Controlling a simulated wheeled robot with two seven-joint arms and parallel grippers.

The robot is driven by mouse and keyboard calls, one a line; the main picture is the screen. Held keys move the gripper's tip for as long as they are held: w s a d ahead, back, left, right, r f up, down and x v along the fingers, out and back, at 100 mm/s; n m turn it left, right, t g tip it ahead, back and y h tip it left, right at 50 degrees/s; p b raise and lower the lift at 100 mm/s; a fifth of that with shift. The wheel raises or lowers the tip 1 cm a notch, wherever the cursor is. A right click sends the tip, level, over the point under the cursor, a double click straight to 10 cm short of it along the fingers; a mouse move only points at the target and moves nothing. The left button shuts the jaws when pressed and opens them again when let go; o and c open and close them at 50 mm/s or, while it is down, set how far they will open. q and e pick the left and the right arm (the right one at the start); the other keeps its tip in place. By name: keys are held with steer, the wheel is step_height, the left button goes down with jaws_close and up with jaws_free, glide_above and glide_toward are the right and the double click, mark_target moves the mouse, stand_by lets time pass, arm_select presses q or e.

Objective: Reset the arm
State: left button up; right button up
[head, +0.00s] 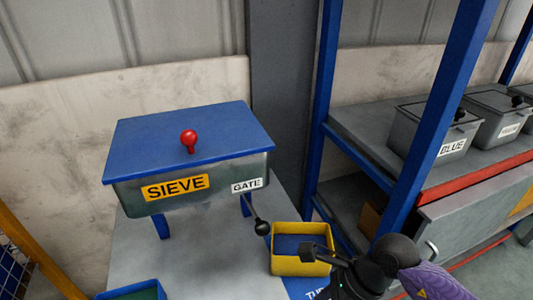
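My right arm comes in from the lower right. Its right gripper (312,249) is dark and hangs over the yellow bin (299,266), near the bin's right side. Whether its fingers are open or shut is not clear, and I see nothing held in it. My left gripper is not in view. The sieve box (142,206) stands on a grey table with its blue lid on and a red knob (188,139) on top. A gate lever with a black ball (262,228) sticks out below the GATE label, left of my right gripper and apart from it.
A blue shelf post (436,130) rises behind my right arm. The shelf (365,139) carries several grey lidded bins, one labelled BLUE (438,131). A blue-rimmed tray (133,292) shows at the bottom edge. The grey table (200,262) is clear before the sieve.

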steer(key=w+a+f+m+t+y, duration=0.2)
steer(key=f+m+t+y, duration=0.15)
steer(key=m, duration=0.65)
steer(key=w+a+f+m+t+y, duration=0.2)
steer(key=f+m+t+y, duration=0.15)
steer(key=m, duration=0.65)
steer(key=s+d+f+m+t+h, duration=0.1)
steer(key=s+d+f+m+h, duration=0.35)
steer(key=f+m, duration=0.4)
steer(key=s+d+f+m+t+h, duration=0.2)
steer(key=s+d+f+m+h, duration=0.25)
steer(key=f+m, duration=0.4)
steer(key=s+d+f+m+g+h, duration=0.1)
steer(key=s+f+m+g, duration=0.1)
steer(key=s, duration=0.5)
steer(key=s+d+f+m+g+h, duration=0.1)
steer(key=s+f+m+g, duration=0.2)
steer(key=s, duration=0.5)
steer(key=s+d+f+m+g+h, duration=0.1)
steer(key=s+f+m+g+h, duration=0.1)
steer(key=s+m, duration=0.4)
steer(key=shift+s+f+m+g, duration=0.2)
steer(key=shift+s+m+g, duration=0.1)
steer(key=shift+s+g, duration=0.75)
steer(key=shift+s, duration=0.15)
